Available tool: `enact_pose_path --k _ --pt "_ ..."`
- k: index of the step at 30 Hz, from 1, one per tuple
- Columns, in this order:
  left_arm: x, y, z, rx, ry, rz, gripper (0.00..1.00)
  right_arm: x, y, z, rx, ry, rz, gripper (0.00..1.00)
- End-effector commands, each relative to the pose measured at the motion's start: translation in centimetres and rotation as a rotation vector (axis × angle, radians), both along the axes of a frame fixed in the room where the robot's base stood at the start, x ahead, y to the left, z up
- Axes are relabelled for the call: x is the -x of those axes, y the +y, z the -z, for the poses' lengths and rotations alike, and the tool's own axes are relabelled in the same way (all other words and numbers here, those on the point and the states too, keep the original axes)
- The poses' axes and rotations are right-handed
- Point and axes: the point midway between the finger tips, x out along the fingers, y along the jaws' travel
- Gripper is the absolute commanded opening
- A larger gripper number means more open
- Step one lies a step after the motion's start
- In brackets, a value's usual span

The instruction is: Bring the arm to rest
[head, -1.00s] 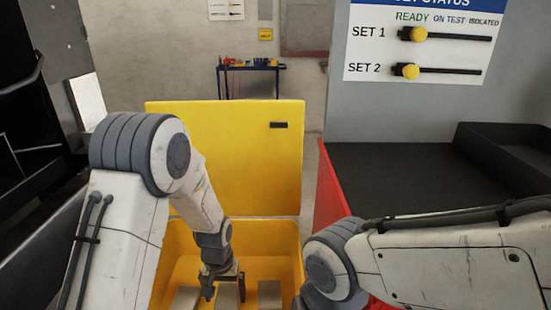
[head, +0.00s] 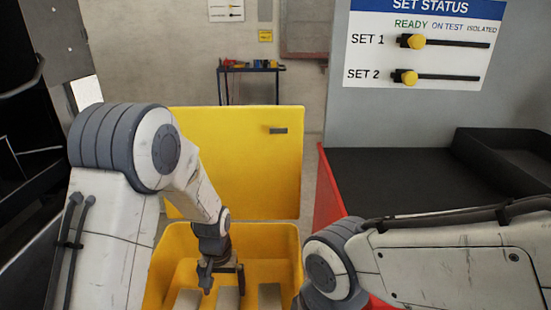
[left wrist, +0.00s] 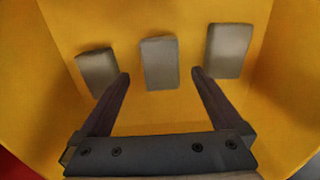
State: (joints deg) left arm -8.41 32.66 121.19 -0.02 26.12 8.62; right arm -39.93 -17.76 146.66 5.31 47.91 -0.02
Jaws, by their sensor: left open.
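My left arm reaches in from the left of the head view, and its gripper (head: 222,280) hangs over the open yellow bin (head: 165,262). The left wrist view shows the same gripper (left wrist: 160,82) with its two fingers apart and nothing between them. Below the fingers, several grey blocks lie in the bin; the left wrist view shows a left one (left wrist: 97,72), a middle one (left wrist: 159,63) and a right one (left wrist: 228,50). My right arm crosses the lower right of the head view; its gripper is out of the picture.
The bin's yellow lid (head: 235,165) stands raised behind it. To the right is a red-sided cabinet with a black top (head: 390,180) and a black tray (head: 500,160). A status board (head: 418,45) hangs above. A small cart (head: 250,70) stands at the back wall.

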Motion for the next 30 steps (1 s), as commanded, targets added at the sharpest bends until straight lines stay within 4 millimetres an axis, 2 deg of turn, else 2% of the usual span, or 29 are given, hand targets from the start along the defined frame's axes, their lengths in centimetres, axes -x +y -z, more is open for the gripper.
enact_pose_path --k 1,6,7,9,24,27,30 --pt "-0.1 0.0 -1.6 0.001 -0.004 0.0 1.0 0.0 0.0 -0.8 0.0 0.0 0.0 1.0" --pt "-0.1 0.0 -4.9 0.001 -0.004 0.0 1.0 0.0 0.0 -2.1 0.0 0.0 0.0 1.0" --pt "0.1 0.0 -3.0 -0.001 0.005 0.0 1.0 0.0 0.0 -1.0 0.0 0.0 0.0 1.0" --pt "0.1 0.0 -1.2 -0.001 0.006 0.0 1.0 0.0 0.0 -0.2 0.0 0.0 0.0 1.0" --pt "0.1 0.0 8.8 -0.001 0.004 0.0 1.0 0.0 0.0 3.8 0.0 0.0 0.0 1.0" --pt "-0.1 0.0 5.5 0.001 -0.005 0.0 1.0 0.0 0.0 1.8 0.001 0.001 0.0 1.0" --pt "-0.1 0.0 3.5 0.001 -0.005 0.0 1.0 0.0 0.0 0.9 -0.001 -0.001 0.0 1.0"
